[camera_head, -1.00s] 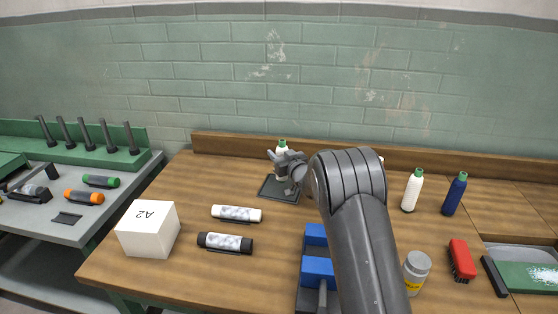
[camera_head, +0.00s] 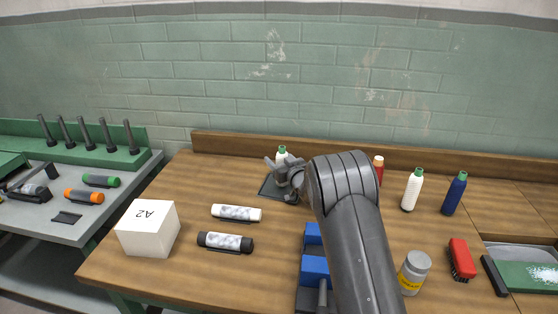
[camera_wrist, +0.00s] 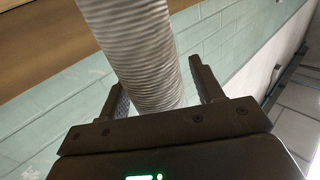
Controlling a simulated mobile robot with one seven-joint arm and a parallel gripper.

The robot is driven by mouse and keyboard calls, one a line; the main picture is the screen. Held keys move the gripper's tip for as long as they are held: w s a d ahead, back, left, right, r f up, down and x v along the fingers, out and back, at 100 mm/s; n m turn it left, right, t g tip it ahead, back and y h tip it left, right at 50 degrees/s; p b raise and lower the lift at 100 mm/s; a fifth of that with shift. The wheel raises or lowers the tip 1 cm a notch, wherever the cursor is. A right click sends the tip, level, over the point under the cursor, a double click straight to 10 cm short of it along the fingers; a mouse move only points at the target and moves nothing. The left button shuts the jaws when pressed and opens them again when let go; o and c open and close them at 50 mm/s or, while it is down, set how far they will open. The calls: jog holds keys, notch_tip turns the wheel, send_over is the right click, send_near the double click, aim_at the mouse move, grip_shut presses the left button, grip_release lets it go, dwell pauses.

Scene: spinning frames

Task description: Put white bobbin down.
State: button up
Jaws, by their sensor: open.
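The white bobbin (camera_head: 282,156), with a green top, stands upright at the dark square tray (camera_head: 267,187) near the back of the table. Its foot is hidden behind my gripper, so I cannot tell whether it touches the tray. My gripper (camera_head: 284,170) is low in front of it. In the wrist view the bobbin (camera_wrist: 138,50) is a ribbed, pale cylinder between the fingers of my gripper (camera_wrist: 158,80). The fingers are open, with gaps showing on both sides of it.
A white A2 box (camera_head: 148,230), two label rolls (camera_head: 236,213) (camera_head: 225,243), a grey jar (camera_head: 414,273) and a red brush (camera_head: 461,260) lie around.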

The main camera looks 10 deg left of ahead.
jog(key=shift+r, duration=0.2)
jog(key=s+d+r+m+g+h, duration=0.1)
jog(key=s+d+r+m+h, duration=0.3)
jog(key=s+d+r, duration=0.55)
jog(key=s+d+r+m+h, duration=0.2)
jog(key=s+d+r+h, duration=0.4)
jog(key=s+d, duration=0.65)
jog(key=s+d+f+m+g, duration=0.1)
jog(key=s+d+g, duration=0.2)
jog(key=s, duration=1.3)
jog(key=s+d+f+g+h, duration=0.1)
jog(key=s+d+g, duration=0.3)
jog(key=s, duration=1.2)
jog(key=shift+d+f+m, duration=0.2)
jog(key=shift+f+m, duration=0.2)
jog(key=shift+f, duration=0.05)
